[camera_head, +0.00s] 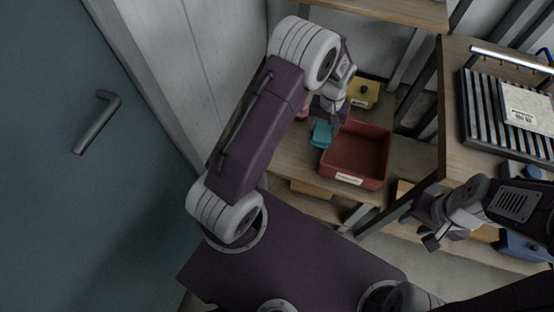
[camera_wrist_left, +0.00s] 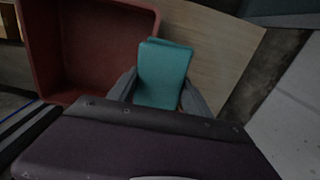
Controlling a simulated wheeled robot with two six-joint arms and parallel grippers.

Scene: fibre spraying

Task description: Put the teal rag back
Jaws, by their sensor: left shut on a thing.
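The teal rag (camera_head: 321,134) is a small folded cloth at the left side of the red bin in the head view. In the left wrist view the teal rag (camera_wrist_left: 164,72) stands out between the two fingers, beside the red bin. My left gripper (camera_head: 329,118) is shut on the rag; in the left wrist view the left gripper (camera_wrist_left: 163,98) has a finger on each side of it. I cannot tell whether the rag touches the shelf. The open red bin (camera_head: 345,181) has a white label and looks empty. My right gripper (camera_head: 432,238) is empty, its fingers apart, at the right.
A yellow box (camera_head: 364,93) stands behind the red bin on the wooden shelf (camera_head: 291,160). A pink thing (camera_head: 302,112) is partly hidden by my left arm. A ribbed rack (camera_head: 487,123) stands on the right bench. A blue door (camera_head: 60,200) is at the left.

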